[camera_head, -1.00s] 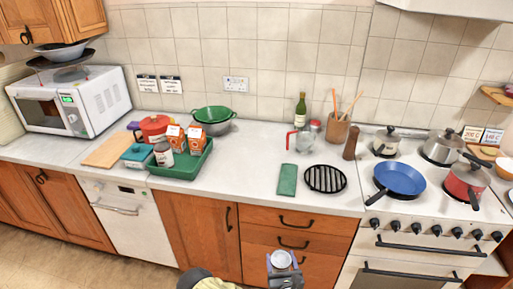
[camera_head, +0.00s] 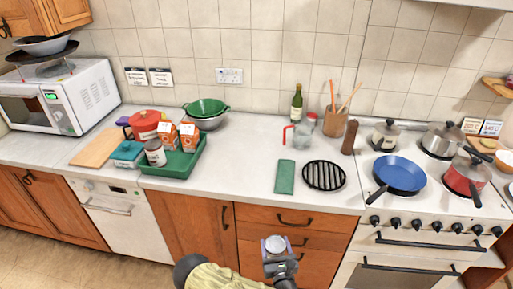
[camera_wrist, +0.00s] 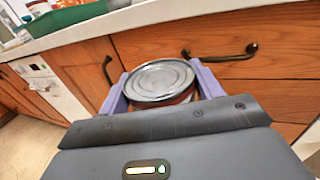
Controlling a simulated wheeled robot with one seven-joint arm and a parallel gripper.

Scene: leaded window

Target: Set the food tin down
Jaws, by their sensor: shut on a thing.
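The food tin (camera_wrist: 160,82) shows its round silver lid between the two purple fingers in the wrist view, with a strip of its red side visible. In the head view the tin (camera_head: 275,244) is at the bottom centre. My gripper (camera_head: 276,248) is shut on it, in front of the wooden drawers and below the front edge of the worktop. The tin looks upright in the grip. Its underside is hidden. Another tin (camera_head: 155,152) stands in the green tray on the worktop.
The white worktop (camera_head: 240,160) has free room between the green tray (camera_head: 188,167) and the green cloth (camera_head: 285,177). A black round grill (camera_head: 324,175) lies right of the cloth. Drawer handles (camera_head: 295,221) stick out near my gripper. Pans stand on the stove.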

